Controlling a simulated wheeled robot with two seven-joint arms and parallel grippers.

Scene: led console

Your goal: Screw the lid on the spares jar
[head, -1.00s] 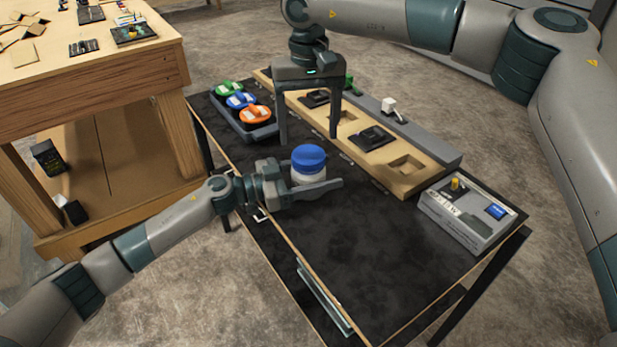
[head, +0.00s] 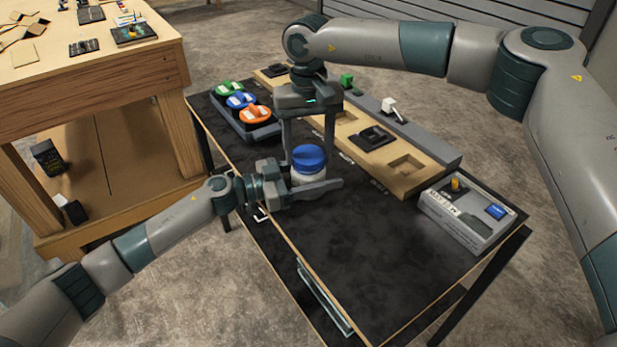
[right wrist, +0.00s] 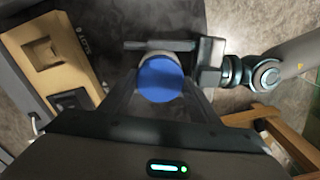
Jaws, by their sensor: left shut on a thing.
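The spares jar (head: 308,177) is a pale round jar standing upright near the table's front edge. Its blue lid (head: 309,157) sits on top; I cannot tell how tightly. In the right wrist view the lid (right wrist: 160,79) shows as a blue disc hiding most of the jar. My left gripper (head: 314,190) is shut on the jar, its fingers around the lower body. My right gripper (head: 308,158) points down over the jar. Its fingers are spread, one on each side of the lid, with gaps visible in the right wrist view (right wrist: 162,98).
A dark tray (head: 262,133) with green, blue and orange handled pieces stands at the back left. A wooden board (head: 425,184) with recesses lies behind the jar. A grey console box (head: 466,222) is at the right. The black tabletop (head: 350,250) in front is clear.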

